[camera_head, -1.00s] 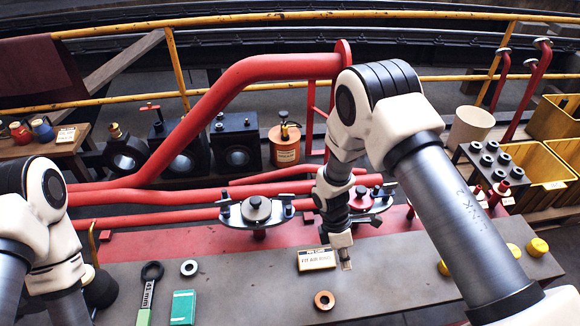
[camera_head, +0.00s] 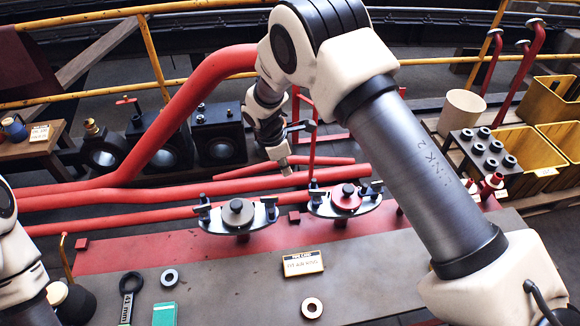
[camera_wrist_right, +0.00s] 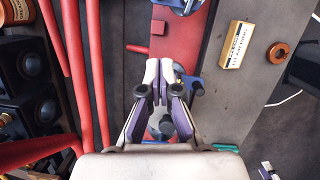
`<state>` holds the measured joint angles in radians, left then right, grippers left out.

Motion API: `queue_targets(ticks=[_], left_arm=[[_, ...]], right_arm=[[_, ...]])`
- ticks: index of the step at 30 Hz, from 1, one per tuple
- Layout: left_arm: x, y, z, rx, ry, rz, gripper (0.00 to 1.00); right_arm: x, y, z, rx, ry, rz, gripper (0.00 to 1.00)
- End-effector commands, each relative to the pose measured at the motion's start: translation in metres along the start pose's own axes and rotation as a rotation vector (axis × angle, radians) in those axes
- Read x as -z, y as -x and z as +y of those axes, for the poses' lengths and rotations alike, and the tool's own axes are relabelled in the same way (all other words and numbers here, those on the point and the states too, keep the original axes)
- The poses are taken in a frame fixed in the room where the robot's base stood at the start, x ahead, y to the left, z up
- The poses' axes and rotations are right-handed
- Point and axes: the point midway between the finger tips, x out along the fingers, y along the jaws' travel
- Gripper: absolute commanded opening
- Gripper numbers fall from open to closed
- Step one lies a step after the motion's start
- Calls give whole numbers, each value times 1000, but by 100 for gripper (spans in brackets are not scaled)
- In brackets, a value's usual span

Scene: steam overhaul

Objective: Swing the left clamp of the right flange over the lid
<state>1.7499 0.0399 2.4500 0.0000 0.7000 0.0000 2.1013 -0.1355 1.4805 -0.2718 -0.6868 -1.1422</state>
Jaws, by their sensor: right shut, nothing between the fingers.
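The right flange (camera_head: 325,209) stands at the front of the red pipes, with a red round lid (camera_head: 346,199) and a dark knob on it. Its left clamp (camera_head: 314,193) is at the flange's left end, beside the lid and apparently not over it. A second clamp (camera_head: 376,190) is at the right end. My right gripper (camera_head: 284,168) is shut and empty, above and behind the gap between the two flanges. In the right wrist view its fingers (camera_wrist_right: 155,70) are together, and the right flange (camera_wrist_right: 183,5) is cut by the top edge. My left gripper is out of view.
The left flange (camera_head: 215,221) with a grey lid is close by; it shows below my fingers in the right wrist view (camera_wrist_right: 183,78). Red pipes run behind.

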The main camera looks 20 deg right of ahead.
Motion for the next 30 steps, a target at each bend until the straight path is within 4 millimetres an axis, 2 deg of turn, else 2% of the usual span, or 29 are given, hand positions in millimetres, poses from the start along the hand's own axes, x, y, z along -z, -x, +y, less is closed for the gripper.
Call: queue_targets(ticks=[10,15,18,30], left_arm=[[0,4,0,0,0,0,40],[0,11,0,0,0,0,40],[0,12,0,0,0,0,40],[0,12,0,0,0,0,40]], right_arm=[[0,-77,-1,4,0,0,0],[-29,-80,-1,2,-3,1,0],[-37,-83,0,2,-2,1,0],[-39,-84,0,1,-2,0,0]])
